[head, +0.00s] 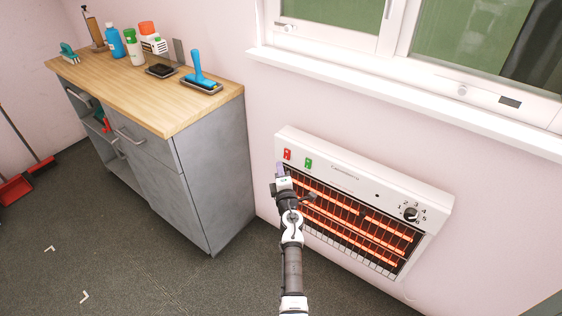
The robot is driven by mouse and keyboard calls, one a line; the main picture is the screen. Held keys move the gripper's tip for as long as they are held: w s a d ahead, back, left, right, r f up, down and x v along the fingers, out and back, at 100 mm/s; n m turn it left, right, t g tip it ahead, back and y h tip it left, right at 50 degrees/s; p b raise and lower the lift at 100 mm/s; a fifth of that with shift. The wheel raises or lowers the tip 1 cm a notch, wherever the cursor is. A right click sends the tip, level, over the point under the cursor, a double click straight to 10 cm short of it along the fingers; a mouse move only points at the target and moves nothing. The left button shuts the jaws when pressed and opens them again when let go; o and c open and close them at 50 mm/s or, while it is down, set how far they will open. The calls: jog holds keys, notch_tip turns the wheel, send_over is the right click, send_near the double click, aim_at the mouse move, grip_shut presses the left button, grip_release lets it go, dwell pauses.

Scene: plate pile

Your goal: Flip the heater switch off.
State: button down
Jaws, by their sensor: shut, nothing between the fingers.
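The white heater (355,174) is mounted low on the pink wall under the window, and its bars glow orange. A red switch (287,154) sits at the left of its top panel, with a green switch (308,163) just to its right. A numbered dial (410,214) is at the panel's right end. My gripper (280,170) is shut and empty, just below the red switch, in front of the heater's left end. I cannot tell whether it touches the heater. The switch positions are too small to read.
A grey cabinet (206,165) with a wooden top (125,92) stands left of the heater. Bottles, a blue-handled tool (197,68) and other items are on it. A window sill (390,92) juts out above the heater. The dark floor (110,240) in front is mostly clear.

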jog(key=s+d+p, duration=0.1)
jog(key=s, duration=0.5)
jog(key=shift+s+r+p, duration=0.15)
jog(key=shift+s+p, duration=0.15)
